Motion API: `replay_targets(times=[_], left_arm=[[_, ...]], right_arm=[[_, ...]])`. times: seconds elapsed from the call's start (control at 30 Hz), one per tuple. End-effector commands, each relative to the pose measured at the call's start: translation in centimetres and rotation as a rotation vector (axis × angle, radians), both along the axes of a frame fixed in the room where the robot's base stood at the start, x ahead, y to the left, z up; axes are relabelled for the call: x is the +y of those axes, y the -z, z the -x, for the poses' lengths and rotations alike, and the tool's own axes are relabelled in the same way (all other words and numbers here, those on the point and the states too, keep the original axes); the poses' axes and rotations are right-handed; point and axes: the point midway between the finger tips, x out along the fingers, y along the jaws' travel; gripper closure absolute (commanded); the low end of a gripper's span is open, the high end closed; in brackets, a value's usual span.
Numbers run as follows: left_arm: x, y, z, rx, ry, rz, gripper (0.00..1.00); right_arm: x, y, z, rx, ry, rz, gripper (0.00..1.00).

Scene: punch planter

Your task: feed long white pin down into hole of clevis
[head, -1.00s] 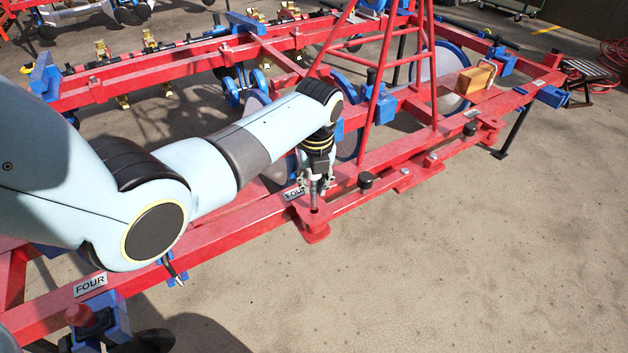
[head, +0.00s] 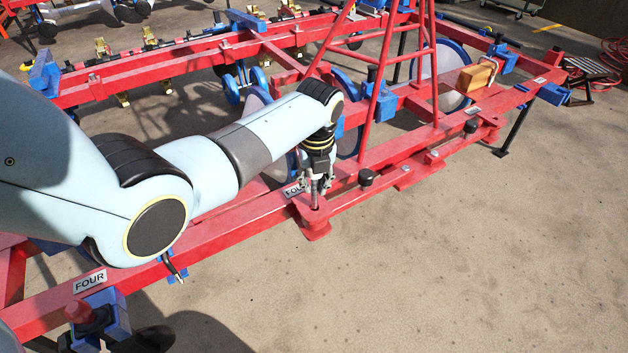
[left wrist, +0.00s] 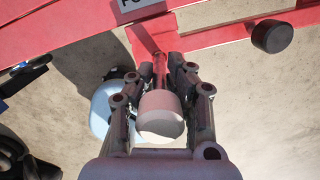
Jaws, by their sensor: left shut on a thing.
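My left gripper (head: 316,192) is shut on the long white pin at the red clevis on the near side of the frame. In the left wrist view the pin's pale rounded head (left wrist: 160,116) sits between the fingers, and its shaft (left wrist: 160,68) runs away from the camera towards the clevis, looking reddish there. The clevis (head: 314,228) shows as red plates jutting from the beam below the gripper. The pin's lower end meets the clevis's upper plate in the head view; the hole itself is hidden, so I cannot tell how deep the pin sits. My right gripper is not in view.
The red beam (head: 215,262) with a "FOUR" label (head: 89,281) runs along the near side. A black-capped part (head: 367,177) stands to the right of the clevis. Red ladder-like bars (head: 378,90) rise behind it. Bare ground (head: 480,260) lies free at the front right.

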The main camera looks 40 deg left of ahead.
Motion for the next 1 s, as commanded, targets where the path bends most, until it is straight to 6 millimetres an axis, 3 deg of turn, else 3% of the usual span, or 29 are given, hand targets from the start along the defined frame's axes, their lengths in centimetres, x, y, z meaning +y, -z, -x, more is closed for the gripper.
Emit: replay_targets(times=[1.0], left_arm=[[0.0,2.6,-0.1,-0.001,0.0,0.0,1.0]], right_arm=[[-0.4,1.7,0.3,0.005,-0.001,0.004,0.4]])
